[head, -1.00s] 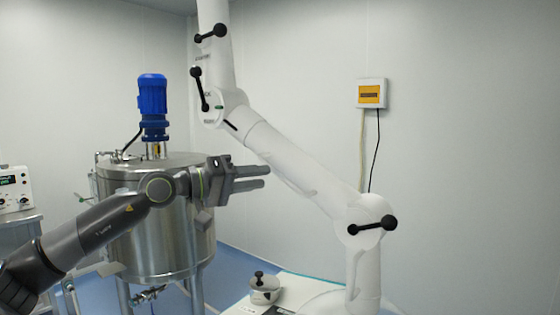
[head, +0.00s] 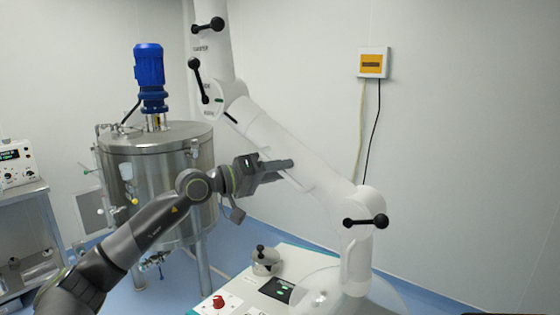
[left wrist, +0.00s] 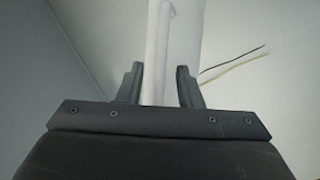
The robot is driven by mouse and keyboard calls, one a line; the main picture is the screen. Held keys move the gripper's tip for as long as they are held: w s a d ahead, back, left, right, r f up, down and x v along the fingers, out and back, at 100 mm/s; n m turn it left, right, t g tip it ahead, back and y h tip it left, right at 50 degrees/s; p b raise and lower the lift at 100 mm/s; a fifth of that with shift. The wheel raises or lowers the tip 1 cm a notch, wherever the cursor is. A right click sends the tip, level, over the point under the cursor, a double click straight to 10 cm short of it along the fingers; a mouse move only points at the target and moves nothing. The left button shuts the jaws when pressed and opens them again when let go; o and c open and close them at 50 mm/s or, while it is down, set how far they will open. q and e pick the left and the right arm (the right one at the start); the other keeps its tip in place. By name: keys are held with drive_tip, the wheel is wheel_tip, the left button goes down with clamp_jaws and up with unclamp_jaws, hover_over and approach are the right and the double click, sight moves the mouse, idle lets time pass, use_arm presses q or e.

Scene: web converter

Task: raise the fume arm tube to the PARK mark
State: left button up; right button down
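The fume arm tube (head: 285,143) is a thick white tube slanting from an upper joint (head: 222,95) down to a lower joint (head: 365,205) with a black knob handle. A slim white rail runs along its side. My left gripper (head: 285,165) is at the tube's left side, fingers pointing at it. In the left wrist view, the open fingers (left wrist: 160,85) stand either side of the white tube (left wrist: 180,40) and its thin rail (left wrist: 163,45); I see no clear grip. I cannot make out a PARK mark. My right gripper is not in view.
A steel tank (head: 160,160) with a blue motor (head: 149,70) stands behind my left arm.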

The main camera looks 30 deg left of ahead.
use_arm(q)
drive_tip(key=shift+w+d, duration=0.15)
clamp_jaws()
idle(0.4)
